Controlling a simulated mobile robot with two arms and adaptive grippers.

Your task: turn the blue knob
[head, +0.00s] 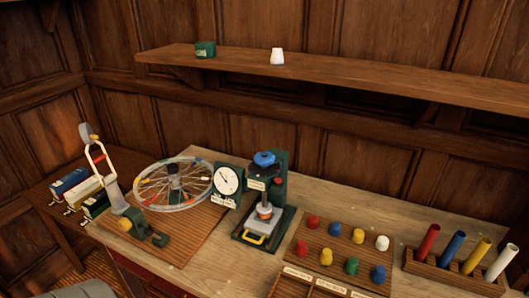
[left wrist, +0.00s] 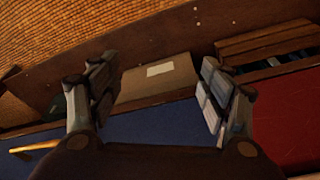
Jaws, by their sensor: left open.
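The blue knob (head: 264,159) sits on top of a small green press (head: 281,180) standing on the bench in the head view. Under the knob is a pale label, and lower down a grey block with an orange part and a yellow handle at the front. The left wrist view does not show the knob. My left gripper (left wrist: 158,85) is open in the left wrist view, with nothing between its fingers, and apart from the press. My right gripper is in neither view.
Left of the press are a dial gauge (head: 228,180) and a spoked wheel (head: 172,184). To its right are a board of coloured pegs (head: 332,246) and a rack of tubes (head: 450,275). A wooden shelf (head: 350,78) runs above. A cardboard box (left wrist: 155,80) shows beyond my left fingers.

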